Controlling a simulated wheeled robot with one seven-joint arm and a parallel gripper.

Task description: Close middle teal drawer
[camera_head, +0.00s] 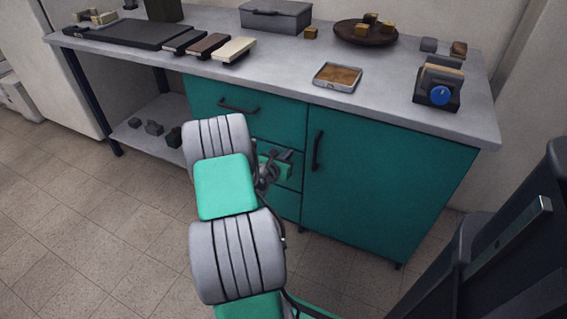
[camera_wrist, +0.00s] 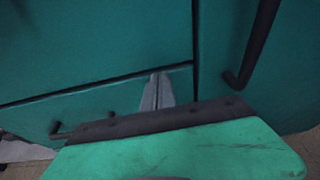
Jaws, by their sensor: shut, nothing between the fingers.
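The teal cabinet's drawer stack is left of its door in the head view. The top drawer (camera_head: 247,113) is flush, with a dark bar handle (camera_head: 238,106). The middle drawer (camera_head: 294,174) is below it, mostly hidden behind my arm; how far out it sits is hard to tell. My gripper (camera_head: 270,172) is in front of the middle drawer. In the wrist view my gripper (camera_wrist: 157,92) has its grey fingers together and empty, by the seam between two teal fronts. Whether they touch is unclear. A dark drawer handle (camera_wrist: 57,132) shows at lower left.
The teal door (camera_head: 385,185) with its vertical handle (camera_head: 317,151) is right of the drawers; that handle also shows close by in the wrist view (camera_wrist: 252,45). The grey countertop (camera_head: 285,75) overhangs above. An open shelf (camera_head: 150,130) is at left. The tiled floor in front is clear.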

